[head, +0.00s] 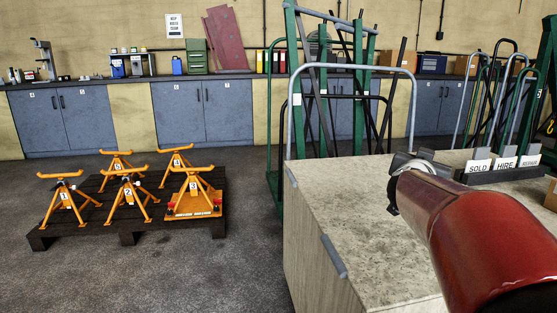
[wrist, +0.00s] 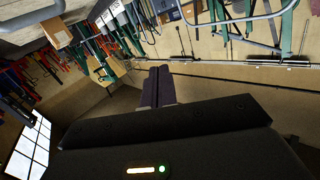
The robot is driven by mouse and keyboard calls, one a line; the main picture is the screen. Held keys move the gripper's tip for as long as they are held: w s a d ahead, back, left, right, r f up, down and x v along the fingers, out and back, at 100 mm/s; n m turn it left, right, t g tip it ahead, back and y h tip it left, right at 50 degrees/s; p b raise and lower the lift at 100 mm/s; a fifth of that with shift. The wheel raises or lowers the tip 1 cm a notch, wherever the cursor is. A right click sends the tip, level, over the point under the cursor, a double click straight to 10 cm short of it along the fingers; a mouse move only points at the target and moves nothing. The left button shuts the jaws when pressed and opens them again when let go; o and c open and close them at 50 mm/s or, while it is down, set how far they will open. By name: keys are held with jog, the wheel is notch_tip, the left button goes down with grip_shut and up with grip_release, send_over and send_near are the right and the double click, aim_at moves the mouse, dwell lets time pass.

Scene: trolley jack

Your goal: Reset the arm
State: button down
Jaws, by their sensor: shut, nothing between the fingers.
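My red arm (head: 445,215) reaches in from the lower right of the head view, over the counter. Its grey and black far end is at the counter's back part; the gripper's fingers cannot be made out there. In the wrist view my gripper (wrist: 158,72) shows its two dark fingers side by side, shut with nothing between them. The wrist view is steeply tilted, with wall, racks and window at odd angles. The fingers point toward bare wall and touch nothing that I can see.
The pale counter (head: 345,203) stands below my arm, with a metal hoop (head: 352,68) at its back. SOLD and HIRE signs (head: 478,165) stand at right. Orange jack stands (head: 125,200) sit on a dark pallet (head: 130,238) at left. Green racks (head: 290,100) stand behind. Floor is clear at front left.

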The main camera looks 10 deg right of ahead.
jog(key=s+a+f+n+y, duration=0.3)
jog(key=a+y, duration=0.1)
jog(key=a, duration=0.4)
jog(key=s+a+f+n+y, duration=0.2)
jog(key=a+y, duration=0.2)
jog(key=a, duration=0.4)
jog(key=s+a+f+n+y, duration=0.3)
jog(key=a+y, duration=0.1)
jog(key=a, duration=0.3)
jog(key=s+a+f+n+g, duration=0.1)
jog(key=s+a+f+g, duration=0.1)
jog(key=s+f, duration=0.4)
jog(key=s+a+f+n+g, duration=0.1)
jog(key=s+a+f+g, duration=0.2)
jog(key=s, duration=0.8)
notch_tip(320, 180, down, 3)
jog(key=shift+f+g, duration=0.15)
jog(key=shift+g, duration=0.85)
